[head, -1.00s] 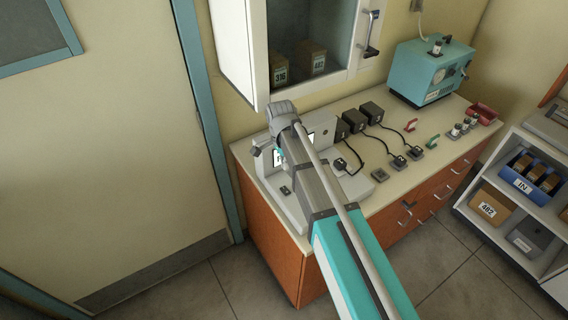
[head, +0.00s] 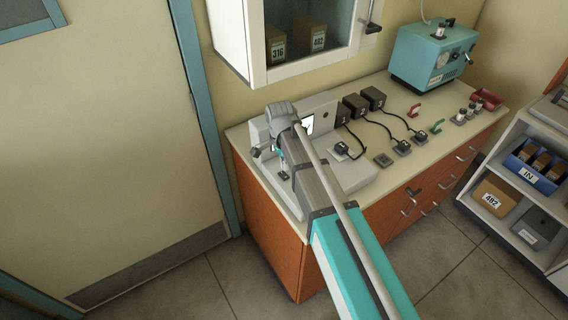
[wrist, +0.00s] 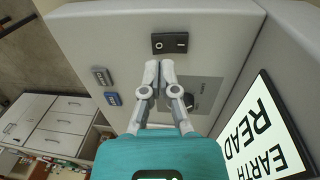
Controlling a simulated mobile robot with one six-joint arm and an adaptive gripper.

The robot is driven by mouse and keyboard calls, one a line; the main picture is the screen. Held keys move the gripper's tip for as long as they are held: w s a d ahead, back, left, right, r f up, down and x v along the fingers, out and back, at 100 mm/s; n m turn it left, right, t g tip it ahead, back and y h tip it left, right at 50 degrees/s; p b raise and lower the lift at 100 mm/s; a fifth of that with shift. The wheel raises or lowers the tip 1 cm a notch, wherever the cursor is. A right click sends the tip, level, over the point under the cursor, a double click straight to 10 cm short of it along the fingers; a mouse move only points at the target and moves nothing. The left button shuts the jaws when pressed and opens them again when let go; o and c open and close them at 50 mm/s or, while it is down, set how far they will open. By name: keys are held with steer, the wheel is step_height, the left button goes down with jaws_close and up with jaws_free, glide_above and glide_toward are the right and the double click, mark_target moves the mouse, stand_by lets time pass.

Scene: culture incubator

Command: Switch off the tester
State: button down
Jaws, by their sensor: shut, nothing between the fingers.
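The tester (head: 345,176) is a pale grey device on the left end of the counter, with an upright back part and a lit screen (head: 307,124). In the wrist view its screen (wrist: 265,135) shows "EARTH" and "READ" at the right. A black rocker switch (wrist: 170,43) with O and I marks sits on its grey panel. My gripper (wrist: 158,66) is shut and empty, its fingertips just below the switch in that view; I cannot tell whether they touch the panel. In the head view my gripper (head: 283,174) points down over the tester, partly hidden by my arm.
Black adapters (head: 357,105) with cables stand right of the tester. A teal machine (head: 420,58) is at the counter's far end. A wall cabinet (head: 300,68) hangs above, behind my arm. A shelf unit (head: 505,165) stands at right; floor in front is clear.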

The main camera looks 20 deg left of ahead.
mark_target(285, 177)
steer(key=shift+s+d+f+b, duration=0.15)
steer(key=shift+f+b, duration=1.15)
steer(key=shift+f, duration=0.3)
steer(key=shift+s, duration=0.1)
